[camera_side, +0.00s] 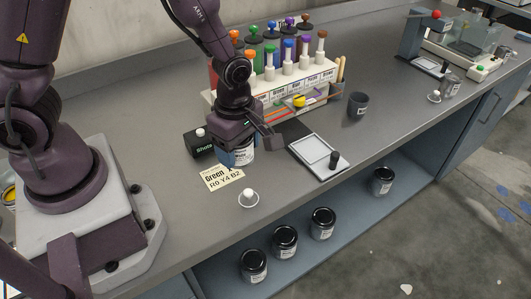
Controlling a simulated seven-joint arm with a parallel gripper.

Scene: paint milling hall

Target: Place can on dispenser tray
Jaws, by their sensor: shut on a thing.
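My gripper (246,138) is shut on a can (241,157) with a pale label, beside the black box. The gripper hides the can's upper part, and I cannot tell whether its base touches the bench. Behind my gripper stands the white dispenser rack (303,84) with several tubes topped by coloured knobs. Part of the rack's front is hidden by my arm. A flat dark unit with a light square plate (313,150) and a black knob lies to the right of the can. I cannot tell which surface is the dispenser tray.
A card reading "Green R0 Y4 B2" (223,178) and a white round-topped piece (249,198) lie in front. A black box (199,144) is left of the can. A dark cup (357,104) stands right. Several dark cans (322,223) are on the lower shelf.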

